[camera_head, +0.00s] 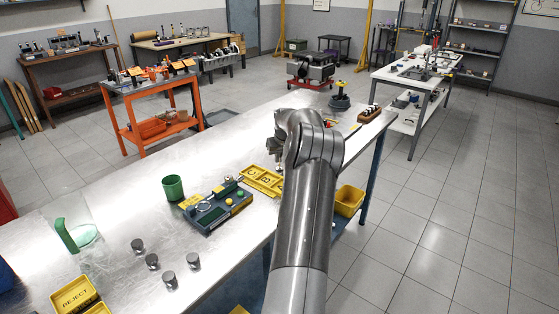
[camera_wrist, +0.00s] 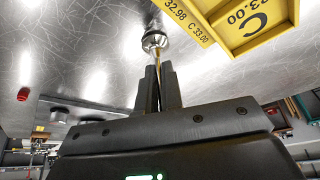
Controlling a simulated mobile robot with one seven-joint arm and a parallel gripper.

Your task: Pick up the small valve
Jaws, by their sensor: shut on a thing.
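My gripper (camera_wrist: 158,70) points at the metal bench in the wrist view, its two black fingers close together. They are shut on a thin gold-coloured stem that ends in a round shiny head, the small valve (camera_wrist: 154,41). The head sticks out beyond the fingertips over the bench surface; I cannot tell whether it touches it. In the head view my arm hides the fingers and the valve.
Yellow labelled trays (camera_wrist: 252,22) marked C lie just right of the valve; they also show in the head view (camera_head: 262,181). A dark gauge tray (camera_head: 216,207), a green cup (camera_head: 173,187) and several grey cylinders (camera_head: 152,261) stand left on the bench (camera_head: 120,205).

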